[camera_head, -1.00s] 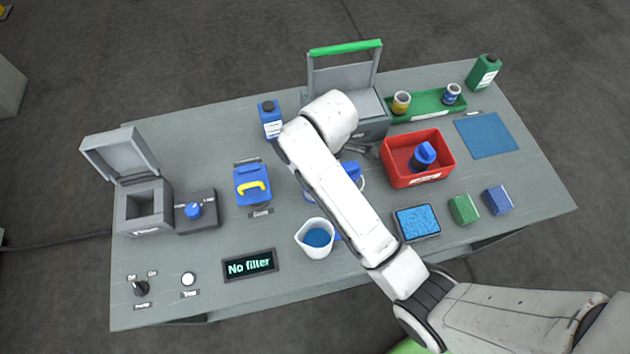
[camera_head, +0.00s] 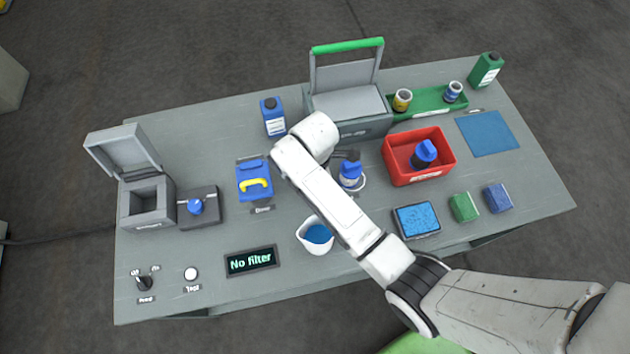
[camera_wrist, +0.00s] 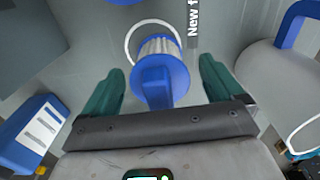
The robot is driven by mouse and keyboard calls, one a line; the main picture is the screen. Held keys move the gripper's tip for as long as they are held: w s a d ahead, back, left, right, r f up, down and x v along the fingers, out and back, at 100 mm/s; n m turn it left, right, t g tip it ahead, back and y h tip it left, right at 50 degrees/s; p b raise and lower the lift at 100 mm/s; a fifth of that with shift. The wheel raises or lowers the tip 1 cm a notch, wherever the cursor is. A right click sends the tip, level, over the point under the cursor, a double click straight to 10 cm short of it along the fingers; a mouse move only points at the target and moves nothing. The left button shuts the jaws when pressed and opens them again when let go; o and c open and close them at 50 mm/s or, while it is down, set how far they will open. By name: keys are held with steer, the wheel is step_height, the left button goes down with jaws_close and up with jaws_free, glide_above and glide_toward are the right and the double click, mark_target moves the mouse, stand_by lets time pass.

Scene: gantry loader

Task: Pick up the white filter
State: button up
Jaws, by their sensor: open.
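The white filter (camera_wrist: 158,48) has a pleated white body and a blue cap with a raised blue grip; it stands inside a pale ring next to a "New f..." label in the wrist view. In the head view its blue cap (camera_head: 350,171) shows just beside my arm, with the pale ring around its base. My gripper (camera_wrist: 162,68) is open, its two green fingers spread on either side of the blue grip, with nothing held. In the head view my gripper (camera_head: 346,156) is partly hidden by my wrist. I cannot tell its exact height above the filter.
A red bin (camera_head: 393,179) right of the filter holds a dark, blue-capped piece (camera_head: 424,154). A white jug (camera_head: 306,243) with blue liquid stands in front. The grey box (camera_head: 362,130) with an open lid is behind. A blue bottle (camera_head: 272,117) stands behind left.

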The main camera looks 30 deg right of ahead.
steer(key=shift+f, duration=0.85)
steer(key=shift+c, duration=0.2)
steer(key=c, duration=1.1)
steer(key=shift+r, duration=0.15)
steer(key=shift+r, duration=0.55)
steer(key=s+r, duration=0.7)
steer(key=s, duration=0.2)
steer(key=s+r+p, duration=0.1)
steer(key=s+r, duration=0.3)
steer(key=s, duration=0.1)
steer(key=shift+d+r, duration=0.35)
steer(key=shift+d, duration=0.05)
